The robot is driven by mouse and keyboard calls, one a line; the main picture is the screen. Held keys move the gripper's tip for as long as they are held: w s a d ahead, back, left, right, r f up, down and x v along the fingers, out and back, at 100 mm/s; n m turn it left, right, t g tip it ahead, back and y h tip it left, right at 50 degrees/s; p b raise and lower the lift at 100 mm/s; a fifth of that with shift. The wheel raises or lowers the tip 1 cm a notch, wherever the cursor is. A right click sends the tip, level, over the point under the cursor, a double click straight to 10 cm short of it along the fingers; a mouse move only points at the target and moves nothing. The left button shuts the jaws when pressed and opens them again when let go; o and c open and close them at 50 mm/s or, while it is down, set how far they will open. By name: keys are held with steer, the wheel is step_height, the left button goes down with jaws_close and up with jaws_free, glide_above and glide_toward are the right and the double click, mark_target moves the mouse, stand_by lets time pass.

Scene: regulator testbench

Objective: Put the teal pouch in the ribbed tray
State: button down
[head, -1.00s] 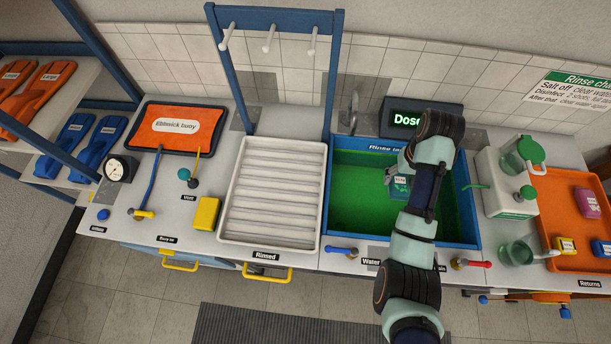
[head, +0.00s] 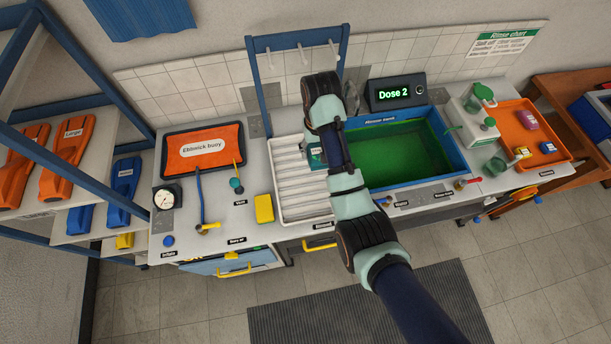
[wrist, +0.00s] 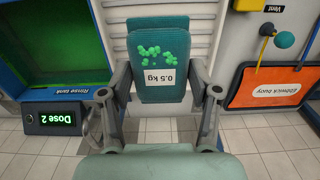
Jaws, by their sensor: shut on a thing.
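The teal pouch (wrist: 160,52) shows in the wrist view with a "0.5 kg" label and green blobs on its face. My gripper (wrist: 160,82) is shut on it, with a finger on each side. In the head view only a bit of the pouch (head: 316,156) shows beside my wrist. The white ribbed tray (head: 290,208) lies below and around the pouch in that view, partly hidden by my arm. The pouch appears to be over the tray's right part; its height above the ribs is hard to tell.
The blue-rimmed rinse tank (head: 410,155) with green liquid stands just right of the tray. A blue rack with white pegs (head: 300,38) rises behind the tray. A yellow block (head: 264,208) lies close to the tray's left side. The orange returns tray (head: 545,160) is at far right.

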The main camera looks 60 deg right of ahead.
steer(key=b, duration=0.7)
glide_above(314, 184)
step_height(314, 184, down, 9)
step_height(314, 184, down, 6)
steer(key=shift+r, duration=0.25)
steer(key=shift+f, duration=2.35)
steer(key=shift+f, duration=0.1)
steer(key=shift+f, duration=0.1)
steer(key=shift+c, duration=1.2)
jaws_free()
